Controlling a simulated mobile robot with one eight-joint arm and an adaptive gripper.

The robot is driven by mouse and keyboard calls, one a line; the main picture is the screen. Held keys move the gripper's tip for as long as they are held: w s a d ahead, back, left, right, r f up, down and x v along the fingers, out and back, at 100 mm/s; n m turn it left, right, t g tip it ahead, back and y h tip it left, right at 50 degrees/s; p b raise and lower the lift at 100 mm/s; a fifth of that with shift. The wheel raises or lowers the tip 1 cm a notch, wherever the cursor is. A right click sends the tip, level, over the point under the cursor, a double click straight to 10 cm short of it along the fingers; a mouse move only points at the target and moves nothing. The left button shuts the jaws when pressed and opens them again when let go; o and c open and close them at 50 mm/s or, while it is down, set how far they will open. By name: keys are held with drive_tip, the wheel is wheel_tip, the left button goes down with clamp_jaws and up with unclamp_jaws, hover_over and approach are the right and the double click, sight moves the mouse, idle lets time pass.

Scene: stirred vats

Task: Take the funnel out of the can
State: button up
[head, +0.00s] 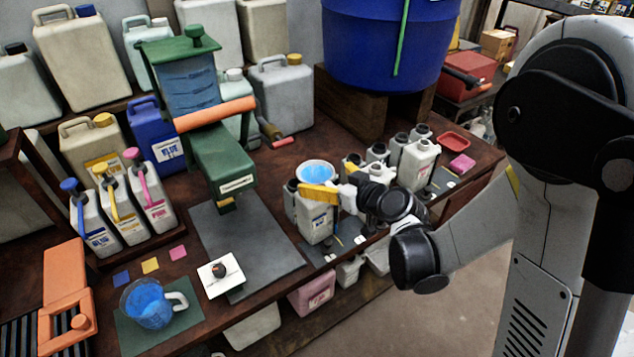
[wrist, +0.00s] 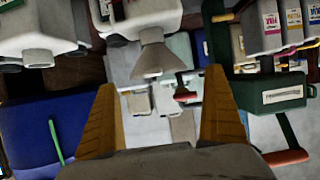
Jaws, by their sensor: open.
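The pale grey funnel (wrist: 153,60) stands in the neck of a white can (wrist: 145,16); the wrist view shows them upside down, wide mouth toward the picture's bottom. In the head view the funnel (head: 316,171) shows a white rim and blue inside, on top of the can (head: 314,222) at the bench's front edge. My gripper (head: 320,188) is beside the funnel, over the can's upper part. In the wrist view my gripper (wrist: 161,78) is open, with the funnel between the two fingers' lines and nothing held. Whether a finger touches the funnel or can is hidden.
Several white cans with black caps (head: 414,163) stand close to the right. A large blue vat (head: 385,45) is behind. A green press (head: 222,160) stands left of the can, with a dark mat (head: 245,250) in front. A blue-filled jug (head: 148,305) is at front left.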

sight(308, 168)
drive_tip(key=b+x, duration=0.2)
drive_tip(key=x, duration=0.4)
drive_tip(key=shift+w+d, duration=0.1)
drive_tip(key=shift+d, duration=0.05)
drive_tip(key=shift+r, duration=0.15)
drive_tip(key=c, duration=1)
